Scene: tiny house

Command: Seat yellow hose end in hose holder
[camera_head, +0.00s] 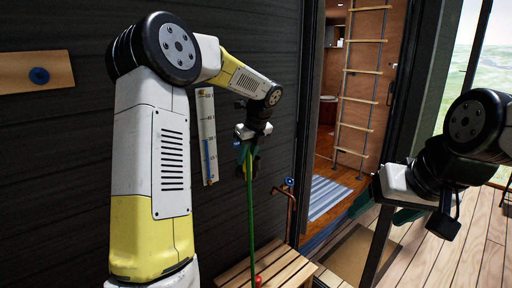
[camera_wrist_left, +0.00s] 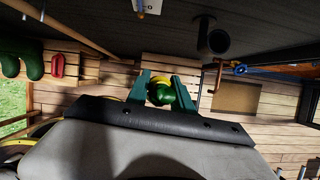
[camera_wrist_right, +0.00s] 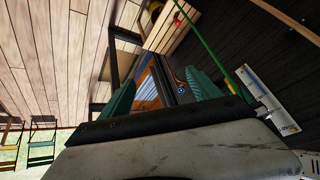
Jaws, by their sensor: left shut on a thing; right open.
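My left gripper (camera_head: 249,158) is shut on the yellow hose end (camera_wrist_left: 153,88), in front of the dark wall. In the left wrist view, yellow and green show between its fingers. The green hose (camera_head: 250,215) hangs down from this gripper toward the slatted bench. A dark, open-ended tube (camera_wrist_left: 212,38) sticks out from the wall in the left wrist view, apart from the hose end; it may be the hose holder, but I cannot be sure. My right gripper (camera_wrist_right: 160,92) is open and empty, off to the right near the door frame.
The slatted bench (camera_head: 285,262) stands below, with a red round thing (camera_head: 259,281) on it. A copper pipe with a blue tap (camera_head: 289,182) and a thermometer (camera_head: 208,137) are on the wall. A doorway with a ladder (camera_head: 360,85) opens behind; deck floor lies right.

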